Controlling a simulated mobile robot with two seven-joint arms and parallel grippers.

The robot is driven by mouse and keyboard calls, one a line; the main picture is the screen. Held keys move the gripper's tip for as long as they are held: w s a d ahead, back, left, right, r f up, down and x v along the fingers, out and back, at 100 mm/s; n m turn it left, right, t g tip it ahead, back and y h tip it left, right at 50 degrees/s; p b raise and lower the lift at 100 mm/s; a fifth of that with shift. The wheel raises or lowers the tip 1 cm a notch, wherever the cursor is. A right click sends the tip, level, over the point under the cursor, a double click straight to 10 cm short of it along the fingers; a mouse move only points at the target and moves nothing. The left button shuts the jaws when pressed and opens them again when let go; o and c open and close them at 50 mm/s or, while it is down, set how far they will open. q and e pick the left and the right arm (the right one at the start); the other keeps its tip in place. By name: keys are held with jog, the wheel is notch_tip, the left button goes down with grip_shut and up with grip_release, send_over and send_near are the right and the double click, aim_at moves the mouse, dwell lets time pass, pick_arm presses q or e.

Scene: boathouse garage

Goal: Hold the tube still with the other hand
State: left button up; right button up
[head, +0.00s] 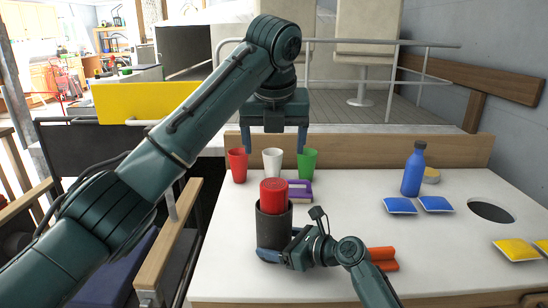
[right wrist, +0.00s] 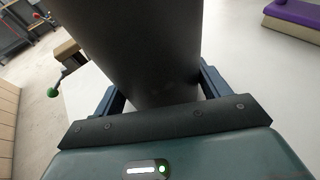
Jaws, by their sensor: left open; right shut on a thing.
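A dark grey tube (head: 273,229) stands upright on the white table, with a red cylinder (head: 274,192) sticking up out of its top. My right gripper (head: 277,257) is shut on the tube near its lower part. In the right wrist view the tube (right wrist: 135,50) fills the space between the fingers of my right gripper (right wrist: 160,88). My left gripper (head: 274,140) is open and empty, pointing down, above and behind the tube. Its fingers are apart from the red cylinder. The tube's inside is hidden.
Red (head: 237,165), white (head: 272,162) and green (head: 308,160) cups stand behind the tube, near a purple object (head: 300,190). A blue bottle (head: 413,170), blue packets (head: 400,205), yellow packets (head: 517,249) and a round hole (head: 491,211) are at right.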

pick_arm(q)
jog(key=shift+s+r, duration=0.15)
jog(key=shift+r, duration=0.2)
pick_arm(e)
jog(key=o, duration=0.8)
jog(key=shift+o, duration=0.2)
